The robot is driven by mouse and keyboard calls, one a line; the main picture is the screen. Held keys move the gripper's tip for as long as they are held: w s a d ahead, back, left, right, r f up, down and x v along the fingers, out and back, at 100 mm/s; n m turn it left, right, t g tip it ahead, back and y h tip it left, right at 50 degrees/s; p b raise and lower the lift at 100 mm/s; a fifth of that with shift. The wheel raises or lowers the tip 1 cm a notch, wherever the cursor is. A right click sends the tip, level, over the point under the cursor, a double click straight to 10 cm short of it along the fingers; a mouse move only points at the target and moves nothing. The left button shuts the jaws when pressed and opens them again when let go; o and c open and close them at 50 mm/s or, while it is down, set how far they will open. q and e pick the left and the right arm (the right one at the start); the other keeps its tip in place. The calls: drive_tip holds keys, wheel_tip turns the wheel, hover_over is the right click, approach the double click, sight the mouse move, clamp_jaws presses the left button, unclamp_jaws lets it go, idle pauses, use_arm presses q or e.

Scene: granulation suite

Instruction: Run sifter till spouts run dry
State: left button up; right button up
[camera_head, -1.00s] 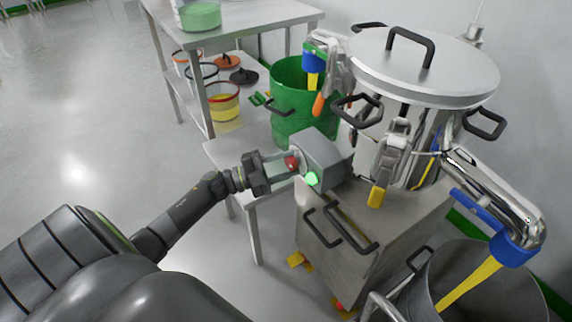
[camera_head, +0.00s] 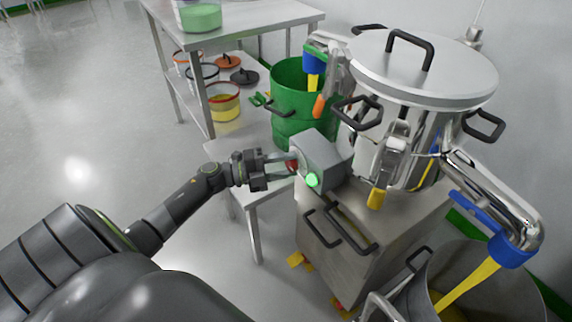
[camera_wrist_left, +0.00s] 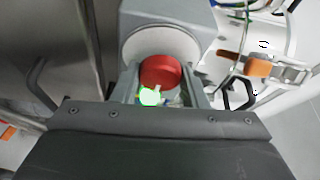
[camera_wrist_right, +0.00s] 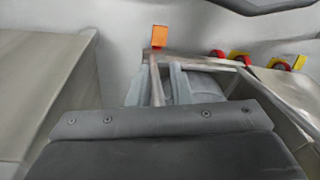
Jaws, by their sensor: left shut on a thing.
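The steel sifter (camera_head: 420,75) stands lidded on a steel cabinet (camera_head: 335,245). Its lower right spout (camera_head: 495,205), with a blue collar, pours a yellow stream (camera_head: 468,286) into a steel bin (camera_head: 535,300). A second blue-collared spout (camera_head: 313,60) at the upper left shows yellow (camera_head: 313,81) below it, above the green bucket (camera_head: 303,125). The grey control box (camera_head: 325,155) has a lit green button (camera_head: 312,180) and a red knob (camera_wrist_left: 160,72). My left gripper (camera_head: 285,166) is shut on the knob. My right gripper (camera_wrist_right: 158,85) appears open around a thin rail.
A steel shelf table (camera_head: 240,20) at the back left holds a tub of green material (camera_head: 199,15) and several small buckets below. A low steel table carries the green bucket. The floor at left is clear.

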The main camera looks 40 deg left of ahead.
use_arm(q)
drive_tip(key=o, duration=1)
drive_tip(key=shift+c, duration=0.2)
drive_tip(key=v, duration=1.7)
drive_tip(key=shift+s, duration=0.2)
drive_tip(key=shift+a, duration=0.1)
